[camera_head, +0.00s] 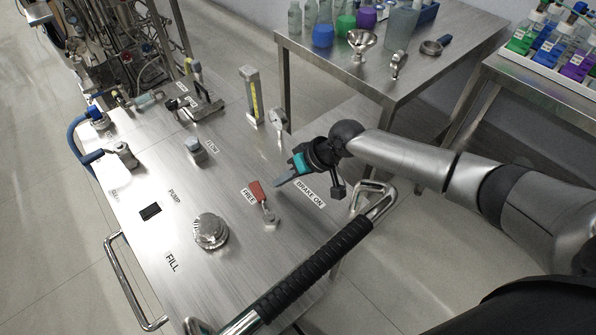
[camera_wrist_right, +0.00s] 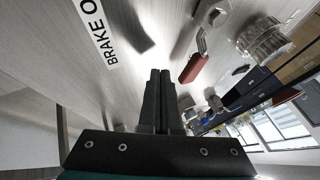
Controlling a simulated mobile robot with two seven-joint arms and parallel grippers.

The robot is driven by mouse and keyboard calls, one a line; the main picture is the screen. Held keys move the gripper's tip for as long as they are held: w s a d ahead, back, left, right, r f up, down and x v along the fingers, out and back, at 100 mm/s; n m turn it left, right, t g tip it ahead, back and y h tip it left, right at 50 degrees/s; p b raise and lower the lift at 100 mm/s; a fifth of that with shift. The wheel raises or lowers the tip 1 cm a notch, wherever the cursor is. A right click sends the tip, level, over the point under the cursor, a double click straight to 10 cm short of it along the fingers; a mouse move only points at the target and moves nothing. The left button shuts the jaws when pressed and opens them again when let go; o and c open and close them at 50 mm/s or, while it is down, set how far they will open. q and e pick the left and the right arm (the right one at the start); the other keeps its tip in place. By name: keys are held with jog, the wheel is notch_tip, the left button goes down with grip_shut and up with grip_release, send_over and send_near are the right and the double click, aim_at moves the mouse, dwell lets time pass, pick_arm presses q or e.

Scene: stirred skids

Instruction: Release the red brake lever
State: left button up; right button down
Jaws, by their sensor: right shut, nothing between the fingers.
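The red brake lever (camera_head: 257,192) is on the metal panel, its red grip beside the FREE label (camera_head: 248,197) and pointing away from the BRAKE ON label (camera_head: 310,193). Its metal pivot end is nearer the black handlebar. The lever also shows in the right wrist view (camera_wrist_right: 192,68), right of the fingertips. My right gripper (camera_head: 279,184) is shut and empty, just right of the red grip and apart from it, near the BRAKE ON label. In the right wrist view its two fingers (camera_wrist_right: 160,74) are together. My left gripper is not in view.
A round metal knob (camera_head: 211,231) sits near the FILL label. A black handlebar (camera_head: 311,267) runs along the panel's near side. A yellow-marked upright gauge (camera_head: 251,96) stands behind. A steel table (camera_head: 322,61) holds glassware beyond.

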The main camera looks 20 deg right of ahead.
aim_at(260, 186)
jog(key=shift+s+a+r, duration=0.1)
jog(key=shift+a+r, duration=0.05)
jog(key=shift+a, duration=1.1)
jog(key=shift+w+a+p, duration=0.25)
jog(key=shift+a+p, duration=0.7)
jog(key=shift+p, duration=0.05)
jog(key=shift+d, duration=0.1)
